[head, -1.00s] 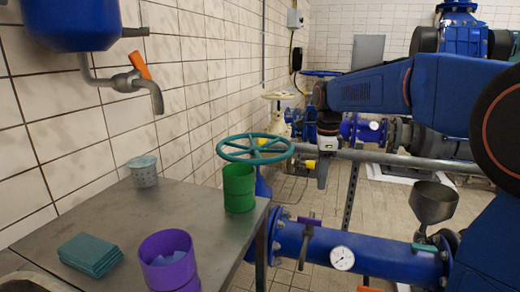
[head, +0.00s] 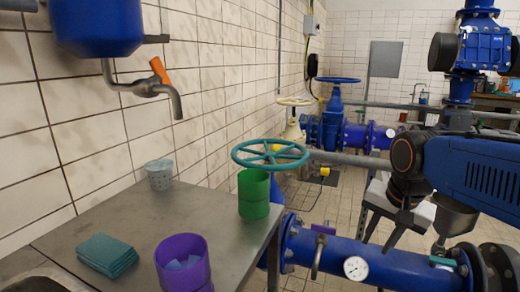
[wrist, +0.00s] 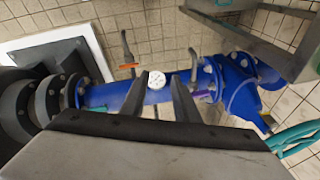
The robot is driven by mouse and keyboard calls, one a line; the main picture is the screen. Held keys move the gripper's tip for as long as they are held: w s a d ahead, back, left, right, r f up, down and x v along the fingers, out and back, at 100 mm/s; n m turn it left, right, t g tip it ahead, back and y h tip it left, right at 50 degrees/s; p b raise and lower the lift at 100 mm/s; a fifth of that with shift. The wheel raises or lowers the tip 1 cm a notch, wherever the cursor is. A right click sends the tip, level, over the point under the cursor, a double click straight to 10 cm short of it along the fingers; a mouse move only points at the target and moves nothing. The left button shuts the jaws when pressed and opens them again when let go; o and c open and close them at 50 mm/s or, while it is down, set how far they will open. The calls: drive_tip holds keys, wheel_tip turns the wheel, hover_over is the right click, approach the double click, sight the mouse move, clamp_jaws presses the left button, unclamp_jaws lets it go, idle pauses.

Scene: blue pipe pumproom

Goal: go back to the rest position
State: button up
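My gripper (head: 398,232) hangs below my blue and black arm at the right of the head view, above the blue pipe (head: 395,265) on the floor side. In the wrist view my gripper (wrist: 158,88) shows two dark fingers spread apart, with nothing between them. Beyond the gap lie the blue pipe (wrist: 105,96) and its round white gauge (wrist: 156,80). The gripper appears clear of the pipe.
A metal table (head: 115,215) at the left carries a green cup (head: 254,195), a purple cup (head: 184,265), a grey perforated cup (head: 159,176) and teal cloths (head: 107,254). A teal handwheel (head: 270,154) stands behind.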

drive_tip(key=s+d+f+n+t, duration=0.1)
drive_tip(key=s+f+n, duration=0.6)
drive_tip(key=s, duration=0.4)
drive_tip(key=shift+n+t, duration=0.3)
drive_tip(key=shift+d+f, duration=0.1)
